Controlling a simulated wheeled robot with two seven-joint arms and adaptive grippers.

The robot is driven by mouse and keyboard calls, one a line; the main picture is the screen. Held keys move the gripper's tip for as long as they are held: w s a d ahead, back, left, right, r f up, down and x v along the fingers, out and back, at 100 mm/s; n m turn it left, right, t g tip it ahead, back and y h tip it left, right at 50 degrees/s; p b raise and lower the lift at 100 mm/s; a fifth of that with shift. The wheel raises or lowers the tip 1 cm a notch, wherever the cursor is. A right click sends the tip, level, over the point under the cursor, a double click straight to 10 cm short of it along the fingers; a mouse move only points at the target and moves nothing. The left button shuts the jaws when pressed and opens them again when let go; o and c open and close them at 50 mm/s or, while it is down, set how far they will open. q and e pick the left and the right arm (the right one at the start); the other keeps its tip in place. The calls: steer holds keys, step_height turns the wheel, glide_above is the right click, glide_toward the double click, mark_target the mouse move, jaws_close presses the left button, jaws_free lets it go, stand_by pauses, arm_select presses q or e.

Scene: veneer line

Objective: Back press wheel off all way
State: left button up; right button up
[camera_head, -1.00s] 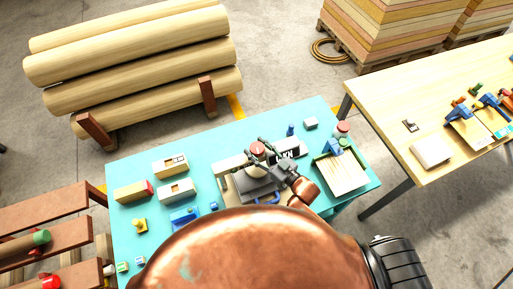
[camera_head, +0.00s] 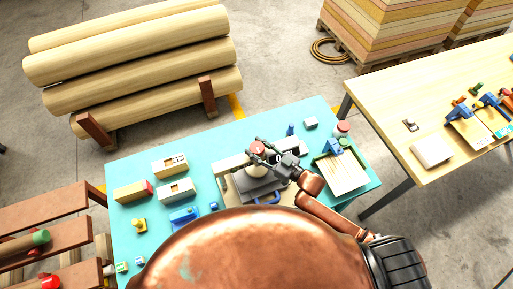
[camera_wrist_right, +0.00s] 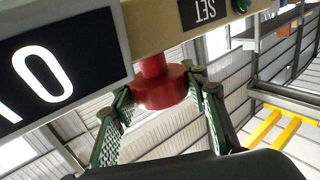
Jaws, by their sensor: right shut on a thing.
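The press (camera_head: 233,163) stands at the middle of the teal table, with a cream beam, dark plates and a blue handle (camera_head: 267,198) at its front. Its red wheel (camera_head: 257,148) sits at the top of the press. In the right wrist view the red wheel (camera_wrist_right: 160,88) hangs on a red stem from the cream beam (camera_wrist_right: 180,25). My right gripper (camera_head: 262,151) is shut on the wheel, with one green-padded finger on each side in the wrist view (camera_wrist_right: 160,105). My left gripper is not in view.
Cream boxes (camera_head: 170,167), a blue device (camera_head: 184,217) and a yellow piece (camera_head: 139,225) stand left of the press. A wooden tray (camera_head: 342,175) stands right of it. A wooden bench (camera_head: 400,105) stands farther right. Logs lie behind the teal table (camera_head: 130,190).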

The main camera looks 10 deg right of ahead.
steer(key=o, duration=1.2)
steer(key=v, duration=1.2)
steer(key=shift+f, duration=0.1)
